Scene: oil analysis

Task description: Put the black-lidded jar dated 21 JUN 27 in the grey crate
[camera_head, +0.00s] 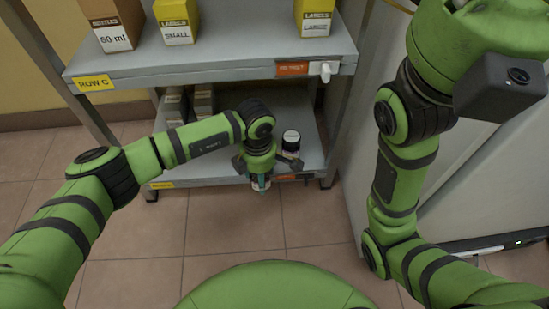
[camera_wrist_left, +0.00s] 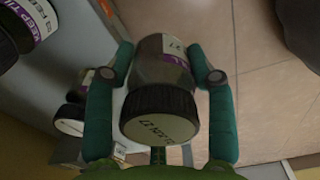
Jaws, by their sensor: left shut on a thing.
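My left gripper (camera_wrist_left: 165,75) is shut on a dark jar (camera_wrist_left: 160,70) with a ribbed black lid. The lid's pale top carries a date that seems to end in JUN 27; the day is not clear. In the head view my left gripper (camera_head: 260,181) reaches down at the front edge of the lower shelf, and the held jar is mostly hidden between its fingers. Another dark jar (camera_head: 291,143) with a white-topped black lid stands on that shelf, just right of the gripper. The right arm is in the head view, but its gripper fingers are not. I cannot make out a grey crate.
The upper shelf (camera_head: 215,58) holds label boxes (camera_head: 176,22) and a brown bottle box (camera_head: 112,22), and overhangs the lower shelf (camera_head: 205,172). Grey boxes (camera_head: 204,101) stand at the lower back. A white cabinet (camera_head: 445,165) is right. The tiled floor in front is clear.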

